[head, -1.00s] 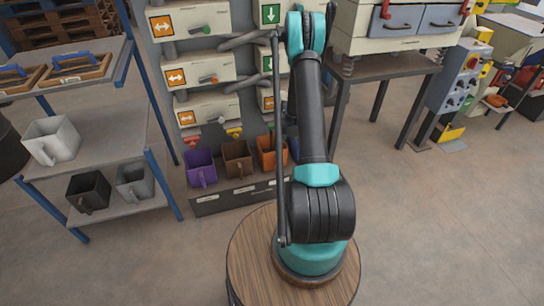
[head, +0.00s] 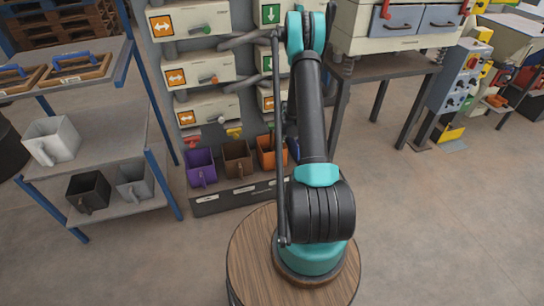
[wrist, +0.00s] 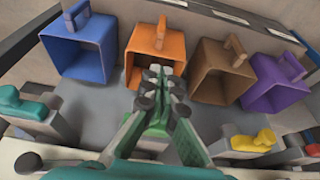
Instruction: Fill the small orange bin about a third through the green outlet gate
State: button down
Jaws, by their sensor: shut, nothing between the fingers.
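The small orange bin (head: 266,158) stands on the low ledge under the outlets, right of the brown bin. In the wrist view the orange bin (wrist: 172,44) lies just beyond the fingertips, its inside partly covered by them. I cannot tell its fill. My gripper (wrist: 162,72) is shut and empty, in front of the outlet row by the orange bin. A green part (wrist: 157,122), perhaps the green outlet gate, shows between and behind the fingers, mostly hidden; touching or apart cannot be told. In the head view my arm hides the gripper.
A blue bin (wrist: 82,50), brown bin (wrist: 222,70) and purple bin (wrist: 275,85) flank the orange one. Teal (wrist: 25,105) and yellow (wrist: 250,140) gate handles stick out nearby. A shelf (head: 110,165) with bins stands left.

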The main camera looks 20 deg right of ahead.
jog(key=shift+w+a, duration=0.1)
jog(key=shift+w, duration=2.85)
jog(key=s+a+r, duration=0.4)
jog(key=s+r, duration=0.4)
jog(key=r, duration=0.4)
jog(key=s+a+r, duration=0.4)
jog(key=s+r, duration=0.5)
jog(key=r, duration=0.3)
jog(key=s+a+r, duration=0.1)
jog(key=s+a, duration=0.1)
jog(key=s, duration=1.1)
jog(key=s+a+r, duration=0.2)
jog(key=s, duration=1.1)
jog(key=shift+s+a, duration=0.15)
jog(key=shift+a, duration=0.2)
